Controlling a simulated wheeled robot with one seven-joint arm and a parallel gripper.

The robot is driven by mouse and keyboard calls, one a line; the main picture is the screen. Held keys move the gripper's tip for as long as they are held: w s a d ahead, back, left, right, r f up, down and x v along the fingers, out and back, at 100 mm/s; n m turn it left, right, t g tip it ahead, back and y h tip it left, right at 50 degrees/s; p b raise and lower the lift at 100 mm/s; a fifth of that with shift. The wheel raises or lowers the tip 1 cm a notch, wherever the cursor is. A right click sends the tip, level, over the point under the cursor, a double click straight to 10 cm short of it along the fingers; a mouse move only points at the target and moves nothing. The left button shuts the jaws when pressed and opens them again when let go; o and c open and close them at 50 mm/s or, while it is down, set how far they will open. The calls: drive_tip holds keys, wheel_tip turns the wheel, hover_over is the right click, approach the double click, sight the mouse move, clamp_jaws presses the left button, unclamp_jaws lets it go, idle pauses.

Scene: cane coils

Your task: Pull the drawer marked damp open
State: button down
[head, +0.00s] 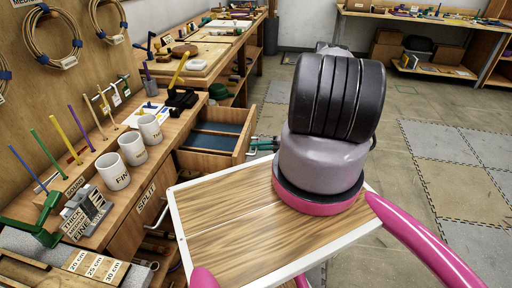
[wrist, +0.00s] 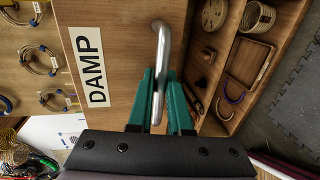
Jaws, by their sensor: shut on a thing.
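The drawer front (wrist: 115,45) with the white DAMP label (wrist: 90,67) fills the middle of the wrist view. My gripper (wrist: 160,95) has its teal fingers on both sides of the metal bar handle (wrist: 162,50) and is shut on it. In the head view a drawer (head: 213,142) with a blue-lined inside stands out from the bench, open. My gripper's teal fingertips (head: 263,144) are at its front, partly hidden behind my arm. The label does not show in the head view.
The bench holds white mugs (head: 132,148), upright coloured rods and a green tool (head: 40,220). A SPLIT label (head: 147,197) marks the front nearer me. Wooden shelving (wrist: 235,70) with coils and a tray shows in the wrist view. Floor (head: 440,150) to the right is open.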

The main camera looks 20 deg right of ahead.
drive_tip(key=c, duration=0.8)
unclamp_jaws()
drive_tip(key=shift+c, duration=0.2)
drive_tip(key=v, duration=1)
drive_tip(key=shift+s+d, duration=0.2)
drive_tip(key=shift+d, duration=0.15)
